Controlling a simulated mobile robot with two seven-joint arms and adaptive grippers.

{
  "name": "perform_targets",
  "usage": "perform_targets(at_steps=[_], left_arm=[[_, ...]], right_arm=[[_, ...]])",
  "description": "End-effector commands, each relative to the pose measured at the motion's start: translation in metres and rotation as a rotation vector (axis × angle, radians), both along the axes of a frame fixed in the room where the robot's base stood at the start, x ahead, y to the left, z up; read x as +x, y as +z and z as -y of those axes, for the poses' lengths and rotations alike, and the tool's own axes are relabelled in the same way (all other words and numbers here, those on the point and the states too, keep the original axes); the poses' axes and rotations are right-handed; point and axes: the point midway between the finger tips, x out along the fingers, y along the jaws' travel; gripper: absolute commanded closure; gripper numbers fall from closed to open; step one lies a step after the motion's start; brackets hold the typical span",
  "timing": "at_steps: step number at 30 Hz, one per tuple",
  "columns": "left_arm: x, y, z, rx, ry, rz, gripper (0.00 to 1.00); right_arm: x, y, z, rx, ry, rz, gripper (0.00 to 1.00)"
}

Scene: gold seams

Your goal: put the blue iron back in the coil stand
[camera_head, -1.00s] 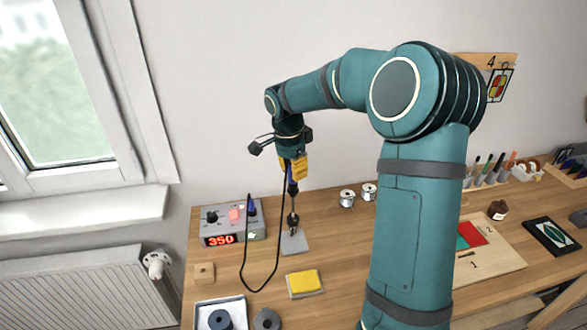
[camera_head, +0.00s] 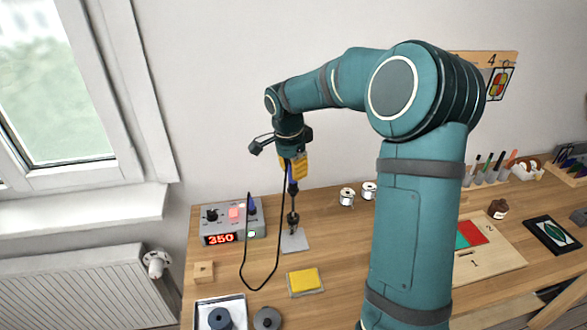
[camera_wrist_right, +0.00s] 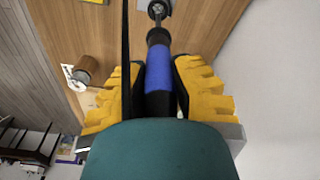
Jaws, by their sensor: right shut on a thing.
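The blue iron (camera_head: 293,187) hangs upright, tip down, in my right gripper (camera_head: 294,166), whose yellow fingers are shut on its handle. In the right wrist view, the iron's blue handle (camera_wrist_right: 159,68) lies between the two yellow finger pads (camera_wrist_right: 159,85). The coil stand (camera_head: 294,239) has a grey base plate on the bench, and its dark coil is directly below the iron. In the wrist view the coil (camera_wrist_right: 158,8) is at the top edge, in line with the iron's tip. How deep the tip reaches into the coil is unclear. My left gripper is not in view.
The iron's black cable (camera_head: 247,265) loops down beside the stand. A station showing 350 (camera_head: 233,222) stands left of it. A yellow sponge (camera_head: 305,281) lies in front. Solder spools (camera_head: 347,197) are behind to the right. A wooden block (camera_head: 203,271) sits front left.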

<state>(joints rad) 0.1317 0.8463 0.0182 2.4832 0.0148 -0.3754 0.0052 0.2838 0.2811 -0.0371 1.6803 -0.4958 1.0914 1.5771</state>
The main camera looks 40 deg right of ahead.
Motion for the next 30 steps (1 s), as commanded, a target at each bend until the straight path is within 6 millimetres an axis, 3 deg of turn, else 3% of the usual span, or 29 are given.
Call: perform_targets(at_steps=[30], left_arm=[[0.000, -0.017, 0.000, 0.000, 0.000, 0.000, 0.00]], right_arm=[[0.000, -0.024, 0.000, 0.000, 0.001, 0.000, 1.00]])
